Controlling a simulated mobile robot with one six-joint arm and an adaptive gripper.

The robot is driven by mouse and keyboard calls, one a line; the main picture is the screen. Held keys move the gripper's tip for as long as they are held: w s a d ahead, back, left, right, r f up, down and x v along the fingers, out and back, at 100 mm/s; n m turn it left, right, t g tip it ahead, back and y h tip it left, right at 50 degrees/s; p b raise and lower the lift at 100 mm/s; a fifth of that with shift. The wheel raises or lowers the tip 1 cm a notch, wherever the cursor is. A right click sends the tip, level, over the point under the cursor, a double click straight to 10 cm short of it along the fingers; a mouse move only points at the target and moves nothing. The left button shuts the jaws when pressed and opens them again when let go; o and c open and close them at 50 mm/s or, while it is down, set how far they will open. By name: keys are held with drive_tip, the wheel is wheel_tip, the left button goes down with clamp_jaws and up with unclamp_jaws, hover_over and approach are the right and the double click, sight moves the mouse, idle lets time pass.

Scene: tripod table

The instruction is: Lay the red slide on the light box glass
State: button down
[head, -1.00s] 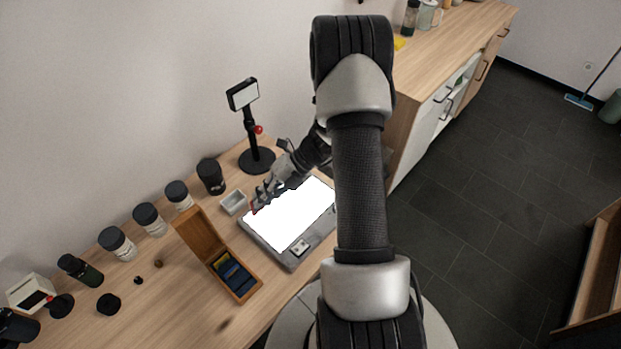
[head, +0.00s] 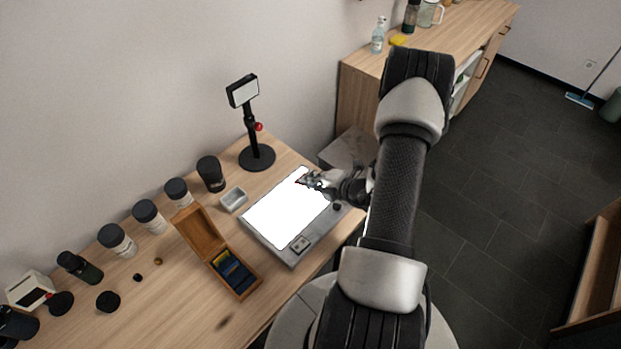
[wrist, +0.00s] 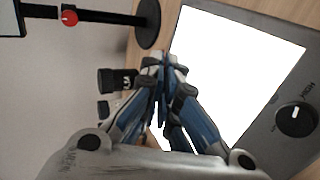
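The light box (head: 283,253) lies on the wooden table, and its glass (head: 280,215) glows plain white. My gripper (head: 305,181) is over the far right part of the glass, with its fingers close together.
An open wooden box (head: 243,290) with dark blue and yellow slides stands left of the light box. A small grey tray (head: 233,201), a black stand (head: 257,158) and several dark-lidded jars (head: 150,220) stand behind. The light box has a dial (wrist: 294,118) at its edge.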

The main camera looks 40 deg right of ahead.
drive_tip(key=shift+f+b, duration=1.95)
drive_tip(key=shift+f, duration=0.7)
drive_tip(key=c, duration=1.7)
unclamp_jaws()
drive_tip(key=shift+s, duration=0.1)
drive_tip(key=v, duration=1.2)
